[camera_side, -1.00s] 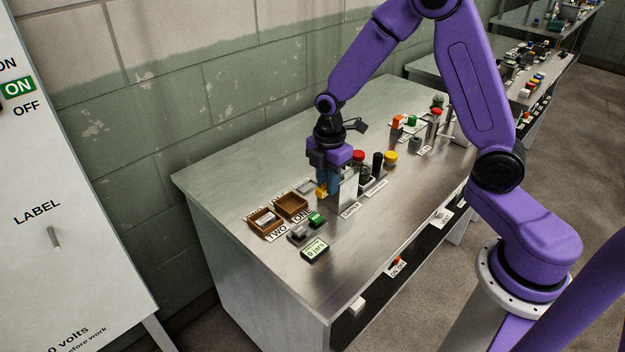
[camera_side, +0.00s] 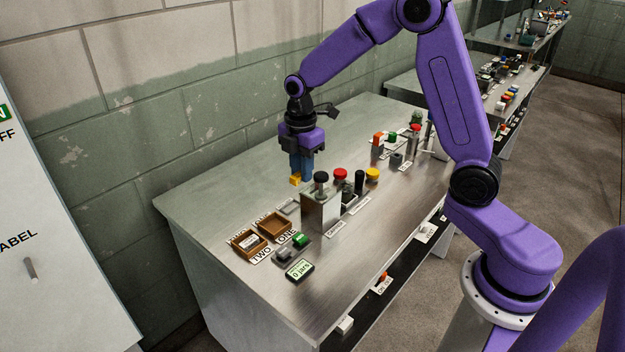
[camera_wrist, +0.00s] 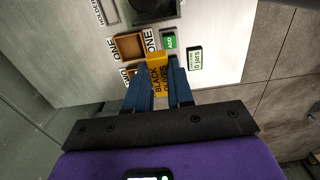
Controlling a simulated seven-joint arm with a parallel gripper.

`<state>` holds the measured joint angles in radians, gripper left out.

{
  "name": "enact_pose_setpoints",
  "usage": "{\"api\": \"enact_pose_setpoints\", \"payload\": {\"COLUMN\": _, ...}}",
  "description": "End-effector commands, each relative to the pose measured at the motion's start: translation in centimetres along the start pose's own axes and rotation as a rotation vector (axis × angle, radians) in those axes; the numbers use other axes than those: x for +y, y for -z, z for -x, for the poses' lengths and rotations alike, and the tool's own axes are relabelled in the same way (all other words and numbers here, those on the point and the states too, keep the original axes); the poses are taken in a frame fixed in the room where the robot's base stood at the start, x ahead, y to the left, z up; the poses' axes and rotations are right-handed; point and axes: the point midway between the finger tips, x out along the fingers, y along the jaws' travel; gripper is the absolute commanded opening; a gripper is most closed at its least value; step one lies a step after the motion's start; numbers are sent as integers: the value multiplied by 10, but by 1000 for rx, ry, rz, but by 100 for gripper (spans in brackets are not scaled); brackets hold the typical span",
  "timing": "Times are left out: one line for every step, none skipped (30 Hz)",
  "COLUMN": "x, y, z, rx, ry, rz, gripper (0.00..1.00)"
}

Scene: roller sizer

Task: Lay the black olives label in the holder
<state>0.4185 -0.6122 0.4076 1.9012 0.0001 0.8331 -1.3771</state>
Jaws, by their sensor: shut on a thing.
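My gripper (camera_side: 298,179) is shut on the yellow black olives label (camera_side: 294,181), above the bench. In the wrist view my gripper's blue fingers (camera_wrist: 162,98) pinch the label (camera_wrist: 158,78), and its BLACK OLIVES print is readable. The holder (camera_side: 288,207) is a shallow grey frame on the bench, beside tray ONE. It also shows at the top left of the wrist view (camera_wrist: 109,12), next to its HOLDER lettering. It looks empty. The label is apart from the holder.
Brown trays ONE (camera_side: 274,226) and TWO (camera_side: 248,244) lie near the holder; TWO holds a pale label. A metal block with a dark knob (camera_side: 320,208) stands close by. A green button (camera_side: 300,240) and a counter display (camera_side: 300,270) are in front. The left bench top is clear.

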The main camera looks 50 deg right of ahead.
Motion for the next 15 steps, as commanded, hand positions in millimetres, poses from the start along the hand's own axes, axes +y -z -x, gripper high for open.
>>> {"api": "enact_pose_setpoints", "payload": {"x": 13, "y": -5, "z": -1, "rx": 0, "ry": -1, "rz": -3, "gripper": 0}}
{"api": "enact_pose_setpoints", "payload": {"x": 20, "y": -8, "z": -1, "rx": 0, "ry": 0, "rz": -3, "gripper": 0}}
{"api": "enact_pose_setpoints", "payload": {"x": 29, "y": -13, "z": -1, "rx": 0, "ry": -1, "rz": -4, "gripper": 0}}
{"api": "enact_pose_setpoints", "payload": {"x": 36, "y": -16, "z": -1, "rx": 0, "ry": -1, "rz": -4, "gripper": 0}}
{"api": "enact_pose_setpoints", "payload": {"x": 43, "y": -20, "z": -1, "rx": 0, "ry": -1, "rz": -4, "gripper": 0}}
{"api": "enact_pose_setpoints", "payload": {"x": 52, "y": -25, "z": -1, "rx": 0, "ry": -1, "rz": -3, "gripper": 0}}
{"api": "enact_pose_setpoints", "payload": {"x": 57, "y": -28, "z": -1, "rx": 0, "ry": -1, "rz": -3, "gripper": 0}}
{"api": "enact_pose_setpoints", "payload": {"x": 63, "y": -32, "z": -1, "rx": 0, "ry": -1, "rz": -4, "gripper": 0}}
{"api": "enact_pose_setpoints", "payload": {"x": 69, "y": -36, "z": -1, "rx": 0, "ry": 0, "rz": -2, "gripper": 0}}
{"api": "enact_pose_setpoints", "payload": {"x": 73, "y": -39, "z": -2, "rx": 0, "ry": 0, "rz": -2, "gripper": 0}}
{"api": "enact_pose_setpoints", "payload": {"x": 77, "y": -42, "z": -2, "rx": 0, "ry": -1, "rz": -3, "gripper": 0}}
{"api": "enact_pose_setpoints", "payload": {"x": 82, "y": -46, "z": -2, "rx": 0, "ry": 0, "rz": -1, "gripper": 0}}
{"api": "enact_pose_setpoints", "payload": {"x": 86, "y": -48, "z": -3, "rx": 0, "ry": 0, "rz": -1, "gripper": 0}}
{"api": "enact_pose_setpoints", "payload": {"x": 89, "y": -51, "z": -3, "rx": 0, "ry": -1, "rz": -2, "gripper": 0}}
{"api": "enact_pose_setpoints", "payload": {"x": 94, "y": -55, "z": -3, "rx": 0, "ry": -1, "rz": -2, "gripper": 0}}
